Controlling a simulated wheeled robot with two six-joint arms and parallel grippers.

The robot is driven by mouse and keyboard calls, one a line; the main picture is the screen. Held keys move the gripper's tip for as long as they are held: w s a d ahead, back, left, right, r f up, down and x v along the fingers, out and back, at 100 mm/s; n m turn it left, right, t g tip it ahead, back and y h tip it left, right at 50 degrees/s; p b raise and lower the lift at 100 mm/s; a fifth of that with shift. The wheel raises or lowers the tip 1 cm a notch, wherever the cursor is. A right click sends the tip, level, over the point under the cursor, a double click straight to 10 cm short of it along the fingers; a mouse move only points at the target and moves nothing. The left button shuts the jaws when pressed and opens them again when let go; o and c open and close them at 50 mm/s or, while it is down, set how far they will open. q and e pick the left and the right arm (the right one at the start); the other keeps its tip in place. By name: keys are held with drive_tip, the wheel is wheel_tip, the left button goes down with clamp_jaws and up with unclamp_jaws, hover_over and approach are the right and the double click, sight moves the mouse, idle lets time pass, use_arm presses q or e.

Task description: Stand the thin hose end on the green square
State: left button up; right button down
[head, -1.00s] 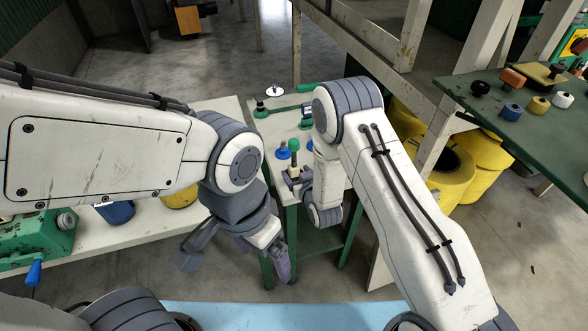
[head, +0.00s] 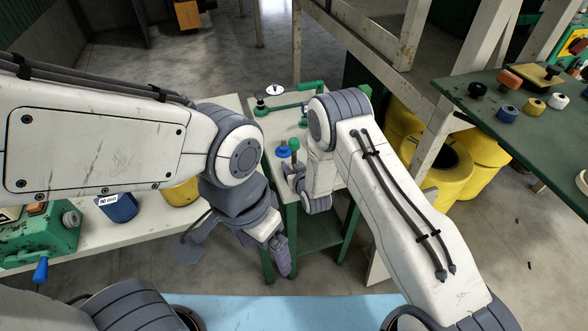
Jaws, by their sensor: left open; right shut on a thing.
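My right gripper (head: 294,172) is over the small white-topped table (head: 270,128), shut on an upright dark stem with a green top (head: 294,144). I cannot tell whether this is the thin hose end; my arm hides part of it. A blue piece (head: 282,151) stands just left of the green top. My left gripper (head: 236,258) is open and empty, pointing down in front of the small table. I cannot make out a green square on the tabletop.
A green tool with a long handle (head: 290,104) lies at the table's back. The left bench holds a blue container (head: 118,207), a yellow one (head: 181,193) and a green machine (head: 42,232). Yellow drums (head: 442,172) and a green table (head: 530,130) with several spools are at right.

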drive_tip(key=shift+r, duration=0.2)
